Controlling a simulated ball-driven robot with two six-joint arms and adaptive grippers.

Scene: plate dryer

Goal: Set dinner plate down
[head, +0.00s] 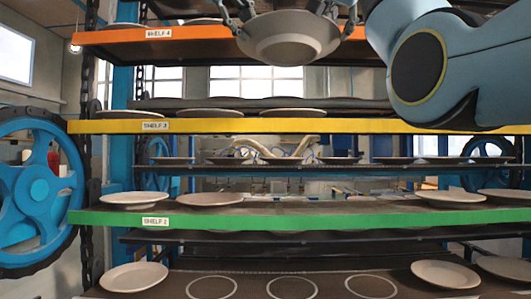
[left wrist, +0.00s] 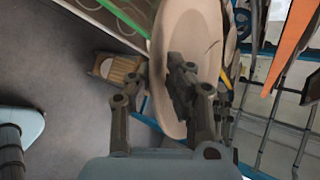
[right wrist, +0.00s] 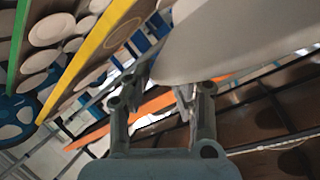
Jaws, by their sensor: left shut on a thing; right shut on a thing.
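A grey-white dinner plate (head: 289,42) is held up in front of the orange shelf in the head view. My left gripper (head: 236,18) is shut on its left rim and my right gripper (head: 341,14) is shut on its right rim. The plate also shows in the left wrist view (left wrist: 178,30), with one finger of my left gripper lying across its face. In the right wrist view, the plate (right wrist: 245,40) fills the top right, its edge between my right gripper's fingers. The bottom shelf (head: 250,268) has several white rings (head: 291,288) with bare surface inside them.
A plate (head: 134,276) stands left of the rings and another plate (head: 445,274) stands to their right. The green shelf (head: 330,217), yellow shelf (head: 300,126) and orange shelf (head: 150,35) carry more plates. Blue wheels (head: 38,190) and chains flank the rack.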

